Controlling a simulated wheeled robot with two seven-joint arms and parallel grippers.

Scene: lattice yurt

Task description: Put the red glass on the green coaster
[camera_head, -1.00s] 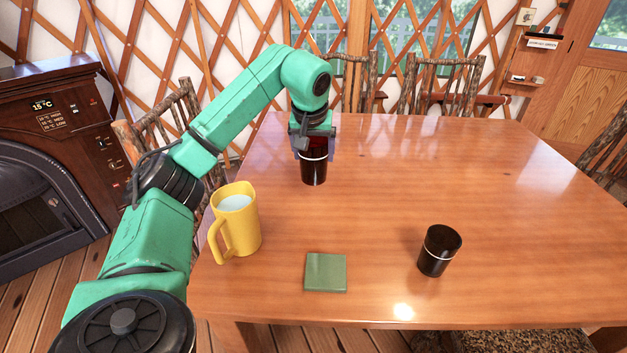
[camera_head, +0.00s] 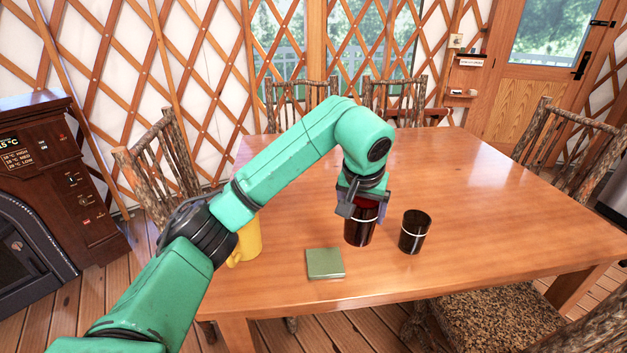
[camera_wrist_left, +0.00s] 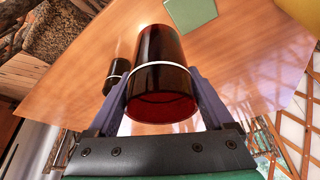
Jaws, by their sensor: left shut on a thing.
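The red glass (camera_head: 360,228) is dark red with a pale band. My left gripper (camera_head: 362,195) is shut on its upper part from above. In the left wrist view the glass (camera_wrist_left: 160,75) sits between the two fingers (camera_wrist_left: 160,100). The glass is upright; I cannot tell if its base is clear of the table. The green coaster (camera_head: 325,263) is a flat square, bare, on the table to the left of and nearer than the glass. It also shows in the wrist view (camera_wrist_left: 190,12). My right gripper is in neither view.
A black glass (camera_head: 414,233) with a pale band stands just right of the held glass. A yellow mug (camera_head: 248,243) stands at the left, partly hidden by my arm. The wooden table (camera_head: 470,190) is clear at the back and right. Chairs surround it.

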